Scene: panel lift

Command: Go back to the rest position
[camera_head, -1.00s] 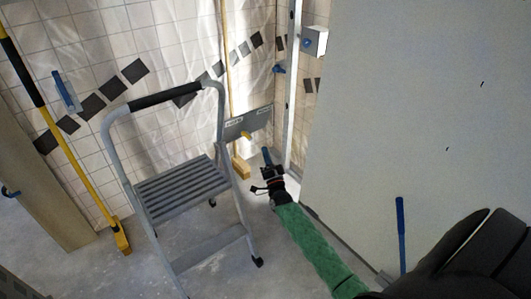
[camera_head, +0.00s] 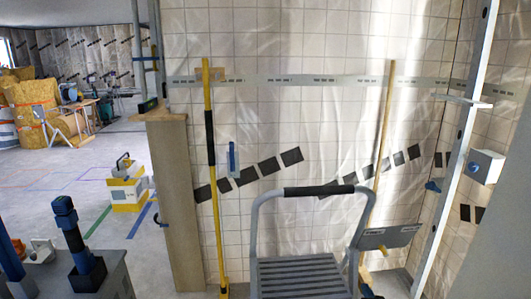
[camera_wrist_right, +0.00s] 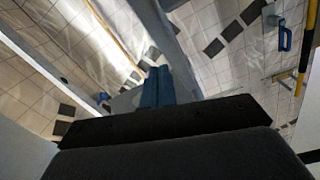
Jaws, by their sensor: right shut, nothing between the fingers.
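My right gripper shows only as a small blue and dark part (camera_head: 367,290) at the bottom edge of the head view, beside the step ladder's right side. In the right wrist view its two blue fingers (camera_wrist_right: 157,88) lie together, with nothing between them. The rest of my right arm is out of the head view. My left gripper is not in view. A large plain grey panel (camera_head: 505,235) fills the lower right edge of the head view. My right gripper is apart from it in the picture.
A grey step ladder (camera_head: 300,277) stands close in front, before the foil-covered wall (camera_head: 330,130). A yellow pole (camera_head: 211,170) and a wooden-handled tool (camera_head: 384,140) lean there. A metal stud (camera_head: 455,150) stands right. Open floor (camera_head: 75,165) lies left.

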